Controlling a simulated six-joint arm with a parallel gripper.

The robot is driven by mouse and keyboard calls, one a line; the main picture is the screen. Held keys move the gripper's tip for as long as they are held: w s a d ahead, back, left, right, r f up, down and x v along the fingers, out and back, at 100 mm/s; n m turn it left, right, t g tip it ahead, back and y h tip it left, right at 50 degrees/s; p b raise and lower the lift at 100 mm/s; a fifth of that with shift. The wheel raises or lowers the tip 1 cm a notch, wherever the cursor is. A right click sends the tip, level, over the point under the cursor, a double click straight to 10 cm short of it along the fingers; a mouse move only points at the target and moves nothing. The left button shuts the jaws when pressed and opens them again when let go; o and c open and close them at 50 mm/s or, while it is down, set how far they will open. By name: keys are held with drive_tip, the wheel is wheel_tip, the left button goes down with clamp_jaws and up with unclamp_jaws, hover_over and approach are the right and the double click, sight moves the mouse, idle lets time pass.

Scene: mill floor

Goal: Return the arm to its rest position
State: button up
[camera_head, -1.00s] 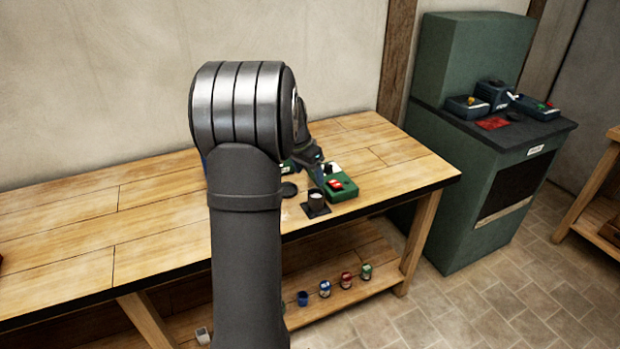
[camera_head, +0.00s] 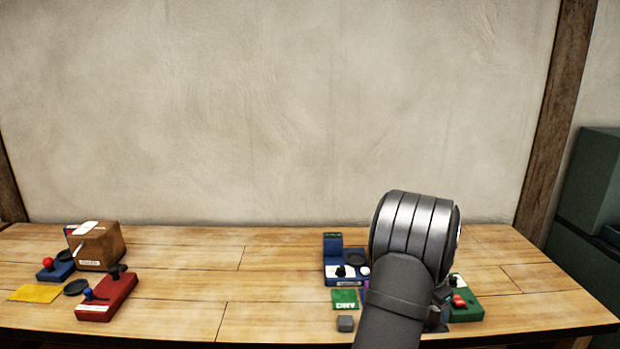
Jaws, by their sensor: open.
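My arm (camera_head: 415,240) rises from the bottom edge at right of centre. Its dark link and banded silver joint stand in front of the right part of the wooden bench (camera_head: 270,255).
A blue device (camera_head: 335,262), a green card (camera_head: 344,299) and a small grey block (camera_head: 345,323) lie left of my arm. A green box with a red button (camera_head: 465,308) is close on its right. A brown box (camera_head: 98,245) and red device (camera_head: 108,300) stand far left. The bench middle is clear.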

drive_tip(key=shift+x, duration=0.95)
drive_tip(key=shift+r, duration=2)
